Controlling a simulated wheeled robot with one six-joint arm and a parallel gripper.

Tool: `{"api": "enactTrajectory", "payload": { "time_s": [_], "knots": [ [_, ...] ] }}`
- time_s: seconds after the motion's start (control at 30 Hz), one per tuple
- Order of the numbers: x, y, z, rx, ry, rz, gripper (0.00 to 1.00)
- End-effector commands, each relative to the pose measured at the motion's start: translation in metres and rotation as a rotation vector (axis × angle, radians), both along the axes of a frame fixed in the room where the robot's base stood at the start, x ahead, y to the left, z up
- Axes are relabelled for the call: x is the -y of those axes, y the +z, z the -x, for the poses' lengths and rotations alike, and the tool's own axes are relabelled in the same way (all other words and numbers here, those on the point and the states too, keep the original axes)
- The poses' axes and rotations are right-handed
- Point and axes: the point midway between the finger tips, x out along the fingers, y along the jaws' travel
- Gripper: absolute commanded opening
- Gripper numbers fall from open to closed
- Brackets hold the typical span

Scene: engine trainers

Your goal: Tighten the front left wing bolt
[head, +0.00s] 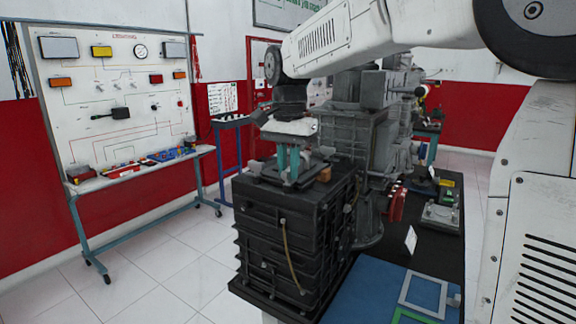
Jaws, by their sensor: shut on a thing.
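My gripper (291,176) points down from the end of my white arm, with its teal fingers on the grey plate (266,171) on top of a black ribbed block (285,235). The fingers are shut on a small part at the plate, which I take to be the wing bolt. The bolt is too small and too hidden by the fingers to make out its shape or which corner it is at. A small orange-brown piece (327,174) sits on the block's top, right of the fingers.
A grey machine (365,140) stands close behind the block. The dark bench (385,248) carries a blue mat (375,288), a white frame (424,295) and a grey plate-like part (440,215). A wheeled training panel (115,85) stands at left, with clear tiled floor before it.

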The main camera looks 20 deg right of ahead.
Motion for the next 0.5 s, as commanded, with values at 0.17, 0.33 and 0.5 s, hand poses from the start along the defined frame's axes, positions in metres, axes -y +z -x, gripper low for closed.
{"api": "enactTrajectory", "payload": {
  "time_s": [0.17, 0.33, 0.5],
  "knots": [
    [0.0000, 0.0012, -0.0004, 0.004, -0.069, 0.000, 0.00],
    [0.0000, 0.0012, -0.0004, 0.004, -0.104, 0.000, 0.00],
    [0.0000, 0.0012, -0.0004, 0.004, -0.114, 0.000, 0.00]
  ]
}}
